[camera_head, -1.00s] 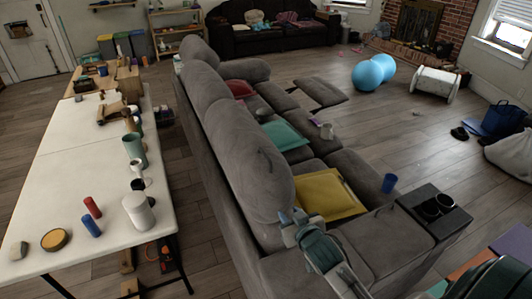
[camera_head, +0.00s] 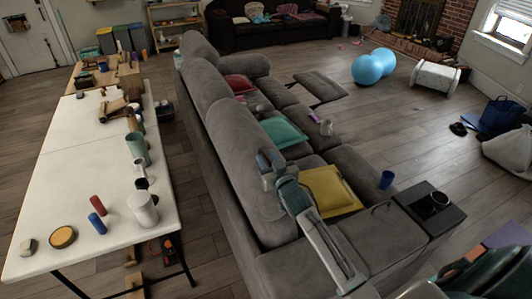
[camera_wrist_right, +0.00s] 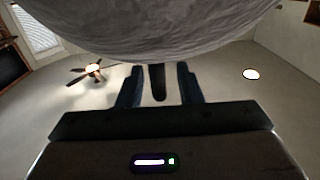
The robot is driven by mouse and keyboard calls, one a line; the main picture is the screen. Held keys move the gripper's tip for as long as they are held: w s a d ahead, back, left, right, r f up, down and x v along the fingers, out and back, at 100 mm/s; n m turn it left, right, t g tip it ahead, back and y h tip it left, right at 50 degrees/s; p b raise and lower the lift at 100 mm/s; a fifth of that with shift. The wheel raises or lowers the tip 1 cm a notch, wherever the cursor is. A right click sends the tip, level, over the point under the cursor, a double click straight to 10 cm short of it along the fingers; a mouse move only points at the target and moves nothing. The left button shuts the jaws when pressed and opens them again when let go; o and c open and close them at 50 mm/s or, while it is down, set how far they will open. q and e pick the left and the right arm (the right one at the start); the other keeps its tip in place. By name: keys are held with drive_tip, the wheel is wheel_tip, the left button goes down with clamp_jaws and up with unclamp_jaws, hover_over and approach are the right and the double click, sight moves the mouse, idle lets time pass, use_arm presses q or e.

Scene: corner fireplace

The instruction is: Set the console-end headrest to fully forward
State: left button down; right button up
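The grey sofa's near backrest, with its rounded headrest (camera_head: 235,125), stands left of the black console (camera_head: 452,212) with cup holders. My right gripper (camera_head: 264,162) is raised at the seat-side face of this headrest, with the arm coming up from the bottom right. In the right wrist view, the grey padded headrest (camera_wrist_right: 165,25) fills the top. The right gripper's two fingers (camera_wrist_right: 159,85) are apart there, with a narrow dark bar (camera_wrist_right: 157,82) between them and slim gaps beside it. Contact with the bar cannot be told. The headrest's exact tilt is unclear. My left gripper is out of view.
A yellow cushion (camera_head: 330,190) and teal cushion (camera_head: 283,132) lie on the seats. A long white table (camera_head: 75,195) with cups and cans runs behind the sofa. Open floor lies right of the sofa.

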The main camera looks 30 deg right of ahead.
drive_tip(key=shift+w, duration=0.65)
clamp_jaws()
drive_tip(key=shift+d, duration=0.1)
